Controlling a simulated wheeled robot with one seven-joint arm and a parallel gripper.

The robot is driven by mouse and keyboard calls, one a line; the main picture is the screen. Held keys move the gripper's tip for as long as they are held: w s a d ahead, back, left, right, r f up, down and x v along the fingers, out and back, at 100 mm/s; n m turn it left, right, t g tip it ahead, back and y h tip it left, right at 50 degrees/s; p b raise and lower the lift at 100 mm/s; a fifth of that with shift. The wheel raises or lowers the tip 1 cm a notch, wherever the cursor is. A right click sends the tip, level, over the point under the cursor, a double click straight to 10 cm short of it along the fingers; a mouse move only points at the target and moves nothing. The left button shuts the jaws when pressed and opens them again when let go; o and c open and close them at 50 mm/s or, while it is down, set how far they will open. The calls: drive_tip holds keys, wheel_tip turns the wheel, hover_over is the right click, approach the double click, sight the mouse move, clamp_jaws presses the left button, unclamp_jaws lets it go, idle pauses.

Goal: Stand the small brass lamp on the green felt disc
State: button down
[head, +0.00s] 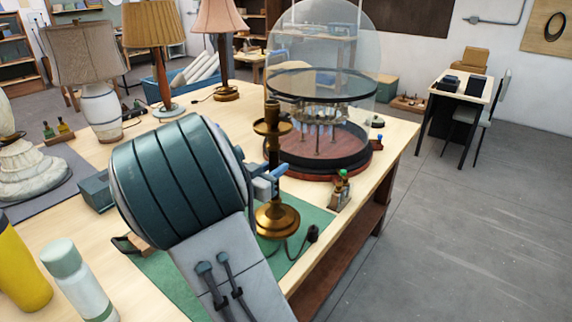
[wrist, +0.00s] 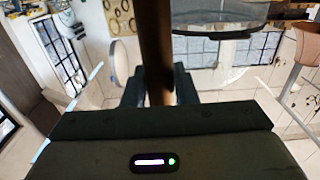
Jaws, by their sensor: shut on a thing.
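The small brass lamp (head: 277,219) has a round base, a dark slim stem and a cup near its top, and no shade. It is upright over the green mat (head: 315,222); I cannot tell whether its base touches the mat. My gripper (head: 269,184) is shut on the lamp's stem. In the wrist view the stem (wrist: 156,45) runs between the two fingers of my gripper (wrist: 159,88). A dark cord with a plug (head: 312,233) trails by the base. I see no separate green felt disc; my arm hides part of the mat.
A glass dome (head: 325,40) over a round wooden-based mechanism stands behind the lamp. Small bottles (head: 341,190) stand right of it, near the table's edge. Shaded lamps (head: 101,108) stand at back left. A yellow bottle (head: 20,270) and a pale bottle (head: 78,285) are front left.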

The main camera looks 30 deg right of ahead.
drive_tip(key=shift+w+a+f+p, duration=0.15)
drive_tip(key=shift+w+a+f, duration=0.5)
drive_tip(key=shift+f, duration=0.5)
drive_tip(key=shift+w+a+f+p, duration=0.1)
drive_tip(key=shift+w+a+f, duration=0.25)
drive_tip(key=shift+a+f, duration=0.65)
drive_tip(key=shift+w+a+f+p, duration=0.15)
drive_tip(key=shift+w+a+f, duration=0.4)
drive_tip(key=shift+f, duration=0.95)
drive_tip(key=c, duration=1.2)
unclamp_jaws()
drive_tip(key=shift+s, duration=0.1)
drive_tip(key=shift+o, duration=0.2)
